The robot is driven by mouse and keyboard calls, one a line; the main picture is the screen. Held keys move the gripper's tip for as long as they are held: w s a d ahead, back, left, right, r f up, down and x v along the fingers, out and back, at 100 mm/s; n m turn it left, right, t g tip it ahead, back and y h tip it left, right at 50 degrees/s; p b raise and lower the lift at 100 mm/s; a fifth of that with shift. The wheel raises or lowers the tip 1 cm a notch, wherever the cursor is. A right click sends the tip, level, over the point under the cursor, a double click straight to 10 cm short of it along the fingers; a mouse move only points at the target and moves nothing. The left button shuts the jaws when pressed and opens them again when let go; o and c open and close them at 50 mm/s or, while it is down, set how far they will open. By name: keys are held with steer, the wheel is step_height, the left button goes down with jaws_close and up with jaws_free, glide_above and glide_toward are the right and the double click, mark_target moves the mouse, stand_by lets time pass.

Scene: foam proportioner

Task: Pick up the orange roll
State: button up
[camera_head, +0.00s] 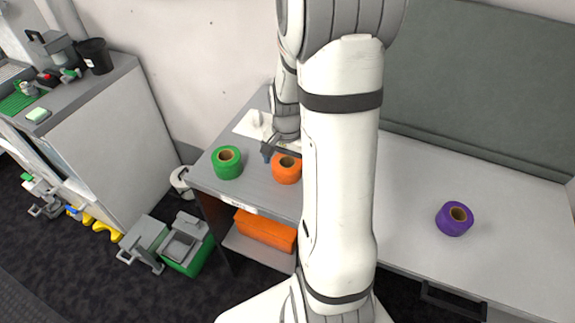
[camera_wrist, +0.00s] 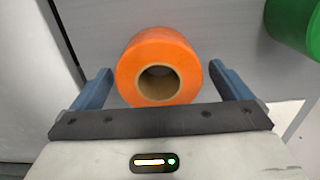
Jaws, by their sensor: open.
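The orange roll (camera_head: 286,169) stands on the grey table in the head view, with its brown core facing up. In the wrist view the orange roll (camera_wrist: 159,67) lies between and slightly beyond my two blue fingertips. My gripper (camera_wrist: 160,80) is open, with a gap on each side of the roll, and I see no contact. In the head view my gripper (camera_head: 268,152) is partly hidden behind the arm, just behind and left of the roll.
A green roll (camera_head: 227,162) stands left of the orange roll; its edge shows in the wrist view (camera_wrist: 296,24). A purple roll (camera_head: 455,218) is on the white bench at right. A white sheet (camera_head: 250,124) lies behind. An orange box (camera_head: 265,230) sits below the tabletop.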

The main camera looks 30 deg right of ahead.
steer(key=shift+f, duration=0.25)
steer(key=shift+c, duration=0.6)
steer(key=c, duration=1)
